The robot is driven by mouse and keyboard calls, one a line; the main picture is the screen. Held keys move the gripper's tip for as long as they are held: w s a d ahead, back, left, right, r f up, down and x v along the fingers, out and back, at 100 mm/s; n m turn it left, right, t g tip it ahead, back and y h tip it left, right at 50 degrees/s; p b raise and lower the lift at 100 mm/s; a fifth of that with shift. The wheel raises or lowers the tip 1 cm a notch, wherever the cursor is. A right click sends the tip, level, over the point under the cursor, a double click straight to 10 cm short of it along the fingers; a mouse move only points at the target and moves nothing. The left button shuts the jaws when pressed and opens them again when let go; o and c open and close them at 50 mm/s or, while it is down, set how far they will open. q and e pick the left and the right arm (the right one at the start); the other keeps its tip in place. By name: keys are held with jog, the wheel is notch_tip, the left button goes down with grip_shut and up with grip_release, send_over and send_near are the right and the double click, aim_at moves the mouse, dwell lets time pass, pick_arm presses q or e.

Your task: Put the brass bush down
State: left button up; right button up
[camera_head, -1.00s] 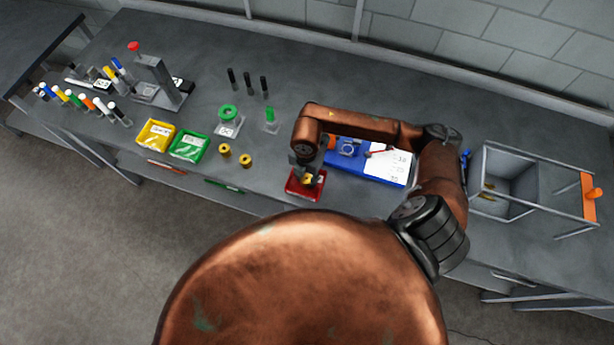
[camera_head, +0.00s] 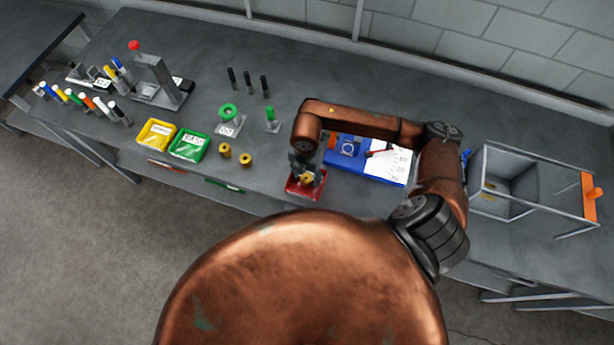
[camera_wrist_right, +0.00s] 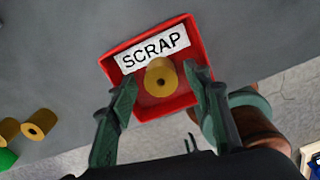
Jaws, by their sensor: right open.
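A brass bush (camera_wrist_right: 161,78) sits in the red tray labelled SCRAP (camera_wrist_right: 196,54). In the head view the bush (camera_head: 307,179) shows in the red tray (camera_head: 297,194) near the bench's front edge. My right gripper (camera_wrist_right: 166,91) is open, with one finger on each side of the bush and a gap to it on both sides. In the head view my right gripper (camera_head: 306,168) is above the tray and partly covers it. My left gripper is not in view.
Two more brass bushes (camera_head: 225,150) (camera_head: 246,160) stand left of the red tray. Green (camera_head: 206,151) and yellow (camera_head: 143,145) trays lie further left. A blue board (camera_head: 341,170) with a white sheet is right of my gripper. A metal frame (camera_head: 540,163) stands far right.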

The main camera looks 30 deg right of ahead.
notch_tip(320, 180, up, 11)
jog(key=shift+b, duration=0.45)
jog(key=shift+s, duration=0.1)
dwell(1.4)
